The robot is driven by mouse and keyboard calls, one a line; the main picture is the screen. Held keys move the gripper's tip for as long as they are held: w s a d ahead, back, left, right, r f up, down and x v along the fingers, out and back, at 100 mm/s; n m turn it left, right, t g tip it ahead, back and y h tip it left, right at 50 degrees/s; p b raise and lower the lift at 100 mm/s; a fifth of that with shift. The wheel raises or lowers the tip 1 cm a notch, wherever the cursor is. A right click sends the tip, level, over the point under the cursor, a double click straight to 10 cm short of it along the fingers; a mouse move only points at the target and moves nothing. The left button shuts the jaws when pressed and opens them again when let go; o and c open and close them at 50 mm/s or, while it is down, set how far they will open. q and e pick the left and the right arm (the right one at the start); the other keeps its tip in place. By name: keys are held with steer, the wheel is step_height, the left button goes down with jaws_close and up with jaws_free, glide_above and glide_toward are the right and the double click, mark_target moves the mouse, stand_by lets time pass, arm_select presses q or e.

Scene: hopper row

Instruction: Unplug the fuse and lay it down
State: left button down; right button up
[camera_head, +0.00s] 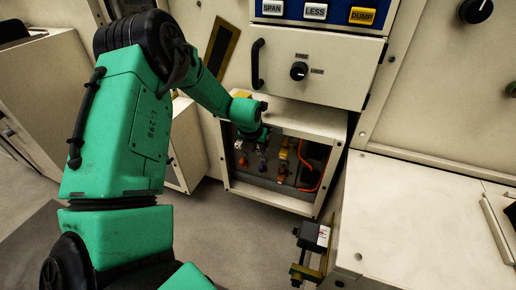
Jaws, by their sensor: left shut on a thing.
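My left arm comes in from the left and reaches to the open lower compartment (233,183) of the cabinet. My left gripper (262,140) is at the compartment's upper left, small and dark against the inside. It is shut on a fuse (262,150), a small dark bluish piece mostly hidden by the fingers. I cannot tell whether the fuse is still seated. Other small coloured parts stand beside it: a white one (239,145) to the left and a yellow one (284,154) to the right.
An orange cable (322,172) hangs at the compartment's right side. Above is a panel with a black knob (299,71) and handle (258,64). A pale bench (410,220) stands at right, with a black boxed device (314,237) at its left edge. Grey floor shows between.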

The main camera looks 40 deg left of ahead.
arm_select(q)
steer(key=shift+s+d+p, duration=0.25)
steer(key=shift+s, duration=0.4)
steer(key=shift+s+d+p, duration=0.2)
steer(key=shift+s+p, duration=0.05)
steer(key=shift+s, duration=0.4)
steer(key=shift+s+d+p, duration=0.25)
steer(key=shift+s+p, duration=0.15)
steer(key=shift+s, duration=0.3)
